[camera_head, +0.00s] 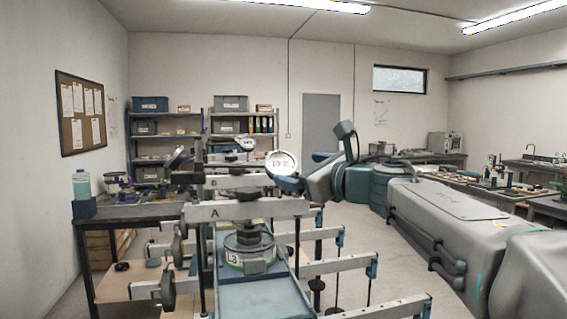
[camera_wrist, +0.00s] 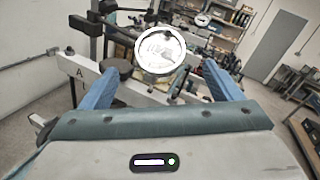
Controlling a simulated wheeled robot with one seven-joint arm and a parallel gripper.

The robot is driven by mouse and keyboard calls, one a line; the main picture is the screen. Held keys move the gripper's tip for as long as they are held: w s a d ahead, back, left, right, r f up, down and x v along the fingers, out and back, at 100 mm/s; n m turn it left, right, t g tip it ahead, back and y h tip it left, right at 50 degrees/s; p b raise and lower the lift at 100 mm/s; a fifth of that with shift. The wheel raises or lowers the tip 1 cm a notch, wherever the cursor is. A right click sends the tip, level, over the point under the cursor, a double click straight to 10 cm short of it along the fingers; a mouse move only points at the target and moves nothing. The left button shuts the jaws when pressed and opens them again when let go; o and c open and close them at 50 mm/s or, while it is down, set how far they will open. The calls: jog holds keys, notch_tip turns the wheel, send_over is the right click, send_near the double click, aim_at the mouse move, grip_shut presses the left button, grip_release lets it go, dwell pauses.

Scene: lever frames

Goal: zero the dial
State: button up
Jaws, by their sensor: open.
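The dial (camera_head: 281,163) is a round white-faced gauge with a metal rim, near the middle of the head view. It also shows in the wrist view (camera_wrist: 160,48), upper middle, facing the camera; its markings are too washed out to read. My gripper (camera_wrist: 160,82) has its two blue fingers spread apart, with the dial appearing between and beyond the tips. Nothing shows between the fingers close to the palm. In the head view my gripper (camera_head: 289,184) is just below the dial, and I cannot tell whether it touches.
A lever beam marked A (camera_head: 240,211) crosses in front, with a beam marked B (camera_head: 232,181) behind it. A round weight-like stack (camera_head: 250,250) stands below beam A. Several more beams extend to the lower right.

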aim_at(283, 165)
jog(key=p+x, duration=0.1)
jog(key=x, duration=0.7)
jog(key=c, duration=1)
